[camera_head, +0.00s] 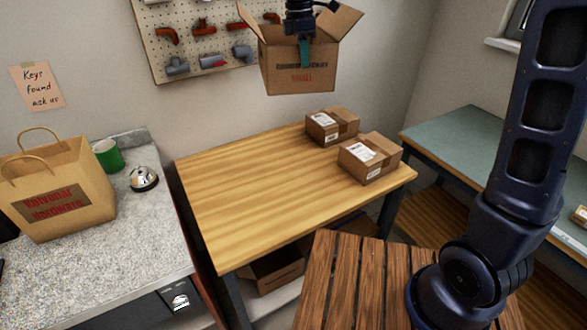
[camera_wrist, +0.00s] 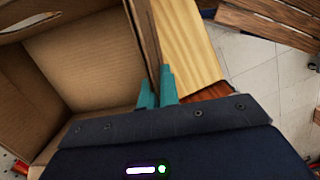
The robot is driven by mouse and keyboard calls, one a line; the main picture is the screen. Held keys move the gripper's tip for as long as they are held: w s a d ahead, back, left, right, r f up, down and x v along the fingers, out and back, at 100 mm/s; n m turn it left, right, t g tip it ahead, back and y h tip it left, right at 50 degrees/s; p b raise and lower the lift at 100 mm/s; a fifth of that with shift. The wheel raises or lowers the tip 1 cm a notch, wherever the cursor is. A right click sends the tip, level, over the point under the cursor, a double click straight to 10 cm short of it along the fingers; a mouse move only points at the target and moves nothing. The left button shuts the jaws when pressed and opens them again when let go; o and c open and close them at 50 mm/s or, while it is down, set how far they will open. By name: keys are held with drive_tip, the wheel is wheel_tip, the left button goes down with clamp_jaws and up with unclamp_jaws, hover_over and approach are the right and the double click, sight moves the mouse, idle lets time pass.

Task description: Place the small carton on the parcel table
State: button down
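In the wrist view, the teal fingertips of my gripper (camera_wrist: 157,90) are closed on the wall of the carton (camera_wrist: 85,60), whose empty inside shows. I take the wooden table to be the parcel table; two parcels stand on it.
Two labelled parcels (camera_head: 332,127) (camera_head: 370,158) occupy the table's back right. Its left and front are clear. A counter with a paper bag (camera_head: 58,190), a green mug (camera_head: 108,155) and a bell (camera_head: 144,179) stands left. A slatted wooden surface (camera_head: 345,285) is in front; a green-topped bench (camera_head: 460,145) is right.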

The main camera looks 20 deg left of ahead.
drive_tip(key=s+a+f+n, duration=0.1)
drive_tip(key=s+a+n, duration=0.1)
drive_tip(key=s, duration=0.7)
drive_tip(key=s+a+f+n, duration=0.1)
drive_tip(key=s+a+n, duration=0.15)
drive_tip(key=s, duration=0.65)
wheel_tip(320, 180, down, 36)
drive_tip(key=shift+a+r+t, duration=0.15)
drive_tip(key=shift+r+t, duration=0.1)
drive_tip(key=shift+t, duration=0.05)
drive_tip(key=shift+f, duration=0.15)
drive_tip(key=c, duration=1.6)
unclamp_jaws()
drive_tip(key=shift+c, duration=0.2)
wheel_tip(320, 180, up, 12)
drive_tip(key=s+a, duration=0.1)
